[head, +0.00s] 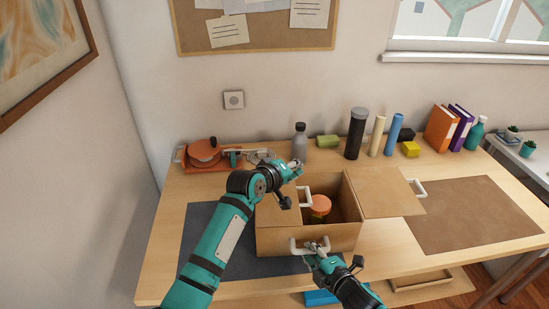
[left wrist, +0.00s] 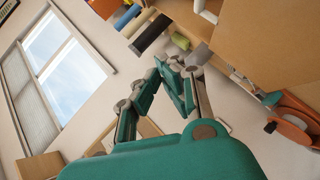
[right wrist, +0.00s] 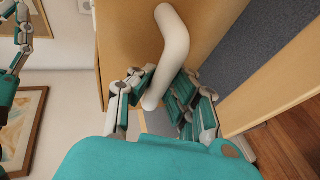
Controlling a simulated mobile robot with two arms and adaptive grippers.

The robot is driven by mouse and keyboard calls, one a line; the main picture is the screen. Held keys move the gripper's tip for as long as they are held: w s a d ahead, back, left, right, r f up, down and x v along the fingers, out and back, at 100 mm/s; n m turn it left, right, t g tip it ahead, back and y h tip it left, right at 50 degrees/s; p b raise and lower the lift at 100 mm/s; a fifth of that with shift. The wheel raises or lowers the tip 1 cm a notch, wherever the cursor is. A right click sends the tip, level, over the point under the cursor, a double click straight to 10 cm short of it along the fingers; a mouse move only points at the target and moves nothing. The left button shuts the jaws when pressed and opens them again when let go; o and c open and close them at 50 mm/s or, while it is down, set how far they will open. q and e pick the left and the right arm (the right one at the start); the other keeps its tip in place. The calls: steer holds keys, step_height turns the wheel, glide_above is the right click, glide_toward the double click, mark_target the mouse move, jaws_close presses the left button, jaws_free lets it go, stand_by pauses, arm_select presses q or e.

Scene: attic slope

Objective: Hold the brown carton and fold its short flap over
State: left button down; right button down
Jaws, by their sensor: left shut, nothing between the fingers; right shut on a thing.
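The brown carton (head: 282,240) stands open on the table, with an orange-lidded jar (head: 319,206) inside. A wide flap with a white handle (head: 419,188) lies out to the right. Another white handle (head: 306,199) shows at the carton's left side; the flap there is partly hidden by my left arm. My right gripper (head: 318,247) is shut on the white front handle (head: 296,246), which also shows between its fingers in the right wrist view (right wrist: 172,50). My left gripper (head: 297,164) is shut and empty, above the carton's back left corner, apart from it.
An orange device (head: 205,155) and a grey bottle (head: 300,136) stand behind left. A black cylinder (head: 356,133), rolls and binders (head: 442,128) line the back. A dark mat (head: 205,240) lies under the carton's left side. A brown mat (head: 470,215) lies clear at right.

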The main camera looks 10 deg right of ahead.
arm_select(q)
steer(key=shift+a, duration=0.15)
steer(key=s+a+r, duration=0.3)
steer(key=s+r, duration=0.4)
steer(key=r, duration=0.4)
steer(key=shift+a+r, duration=0.15)
steer(key=shift+a, duration=0.05)
stand_by(0.3)
arm_select(e)
steer(key=c, duration=2)
jaws_free()
steer(key=o, duration=0.3)
